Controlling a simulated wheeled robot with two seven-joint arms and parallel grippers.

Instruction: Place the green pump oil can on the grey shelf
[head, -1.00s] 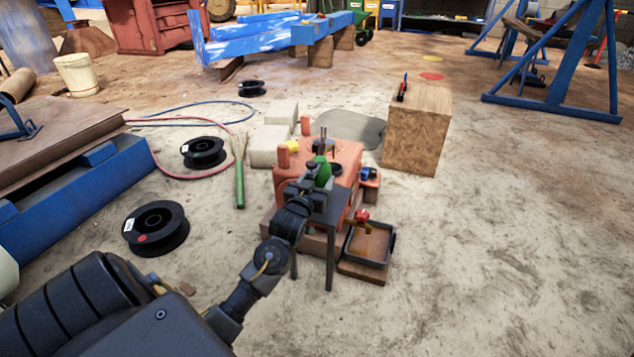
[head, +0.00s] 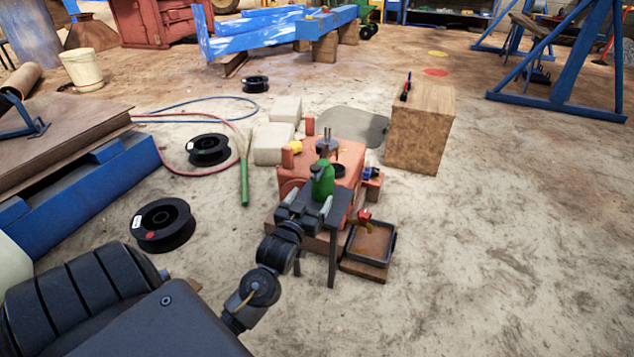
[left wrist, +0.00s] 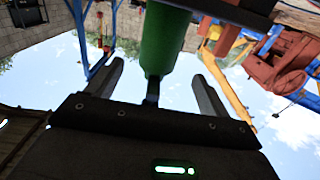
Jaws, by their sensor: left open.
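The green pump oil can (head: 322,183) stands upright on the dark grey shelf (head: 341,205), a small stand on thin legs beside the orange machine. My left gripper (head: 304,204) is open just in front of the can, on the near side of the shelf. In the left wrist view the green can (left wrist: 165,42) shows between and beyond the spread fingers of my left gripper (left wrist: 158,80), with clear gaps on both sides. The shelf's dark edge (left wrist: 240,10) shows at the top there. My right gripper is not in view.
The orange machine (head: 352,157) stands right behind the shelf. A black tray (head: 388,247) on a wooden base sits at its right. A wooden block (head: 420,135) stands further back. Black spools (head: 162,226) lie on the left. The floor at the right is clear.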

